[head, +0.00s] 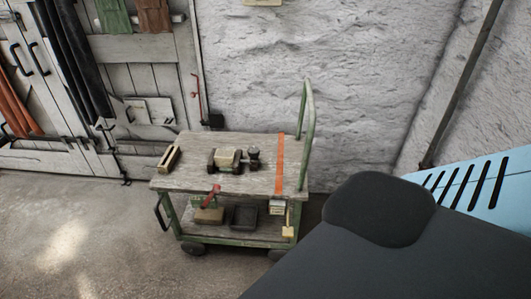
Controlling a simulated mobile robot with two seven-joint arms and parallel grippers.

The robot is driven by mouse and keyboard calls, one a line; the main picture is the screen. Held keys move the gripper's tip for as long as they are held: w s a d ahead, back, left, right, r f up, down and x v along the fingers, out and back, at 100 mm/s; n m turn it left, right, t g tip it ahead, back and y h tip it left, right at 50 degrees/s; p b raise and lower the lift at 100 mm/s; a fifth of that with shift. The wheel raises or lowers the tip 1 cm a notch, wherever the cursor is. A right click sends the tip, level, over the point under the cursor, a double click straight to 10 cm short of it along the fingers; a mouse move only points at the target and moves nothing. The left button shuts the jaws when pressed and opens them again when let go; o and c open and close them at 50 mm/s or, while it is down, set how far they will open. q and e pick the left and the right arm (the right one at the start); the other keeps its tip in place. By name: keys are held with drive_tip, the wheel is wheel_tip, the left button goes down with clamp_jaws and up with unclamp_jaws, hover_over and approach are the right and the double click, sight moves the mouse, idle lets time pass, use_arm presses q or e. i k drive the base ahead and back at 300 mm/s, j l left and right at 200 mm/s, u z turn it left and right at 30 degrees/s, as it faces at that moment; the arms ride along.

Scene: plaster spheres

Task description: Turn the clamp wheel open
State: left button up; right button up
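A small clamp (212,158) sits on the top board of a wheeled cart (200,177), with a pale block (229,155) between its dark parts. A dark round piece at its right end (254,158) looks like the clamp wheel. It is too small to tell how far it is turned or how tightly the block is held. Neither of my grippers is in view, and nothing is touching the clamp.
A narrow box (170,157) lies on the cart's left, and an orange strap (280,165) crosses its right. A green handle (309,110) rises at the right end. The lower shelf holds trays (244,217). Open floor (80,230) lies left.

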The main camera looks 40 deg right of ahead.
sight(253, 152)
drive_tip(key=z, duration=1.15)
